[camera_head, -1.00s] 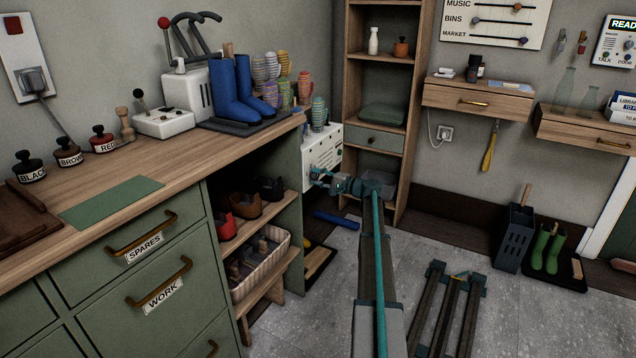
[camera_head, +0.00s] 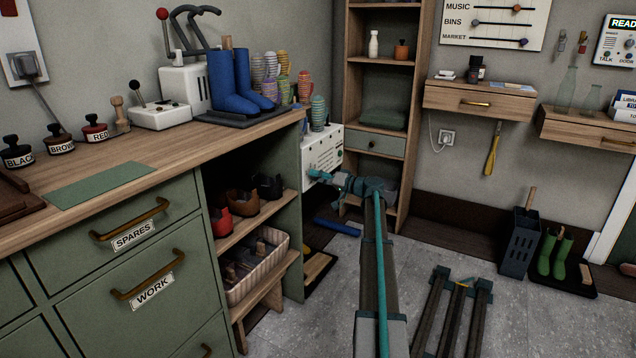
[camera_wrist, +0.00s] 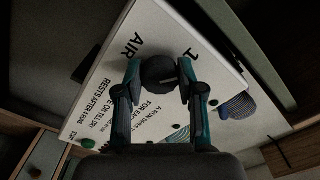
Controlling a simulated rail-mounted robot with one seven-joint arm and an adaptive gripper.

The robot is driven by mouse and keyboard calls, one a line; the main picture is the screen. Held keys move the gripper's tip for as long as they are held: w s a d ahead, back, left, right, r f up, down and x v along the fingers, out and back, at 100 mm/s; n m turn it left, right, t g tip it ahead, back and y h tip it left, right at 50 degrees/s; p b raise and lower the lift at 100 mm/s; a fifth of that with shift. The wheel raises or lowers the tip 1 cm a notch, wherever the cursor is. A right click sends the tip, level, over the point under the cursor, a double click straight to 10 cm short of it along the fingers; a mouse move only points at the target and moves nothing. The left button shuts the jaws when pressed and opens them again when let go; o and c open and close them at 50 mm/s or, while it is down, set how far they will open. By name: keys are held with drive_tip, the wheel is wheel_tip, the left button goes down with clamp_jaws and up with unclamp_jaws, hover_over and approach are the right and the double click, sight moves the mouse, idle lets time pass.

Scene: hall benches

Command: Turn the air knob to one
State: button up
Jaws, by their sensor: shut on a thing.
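The air knob (camera_wrist: 158,73) is a dark round knob with a pale mark, on a white panel (camera_wrist: 118,75) lettered AIR, with a 1 near the knob. My gripper (camera_wrist: 161,78) is closed around the knob, one finger on each side. In the head view my gripper (camera_head: 317,176) is against the front of the white box (camera_head: 322,148) at the end of the bench. The knob is hidden there by the gripper. The pale mark on the knob is small, and its exact setting cannot be read.
A green button (camera_wrist: 88,143) sits by the word START. The wooden bench (camera_head: 150,160) with boots (camera_head: 228,85) stands left, the open shelf unit (camera_head: 360,95) behind.

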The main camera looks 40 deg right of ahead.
drive_tip(key=shift+n, duration=0.5)
drive_tip(key=o, duration=1.1)
drive_tip(key=shift+o, duration=0.2)
drive_tip(key=v, duration=1.2)
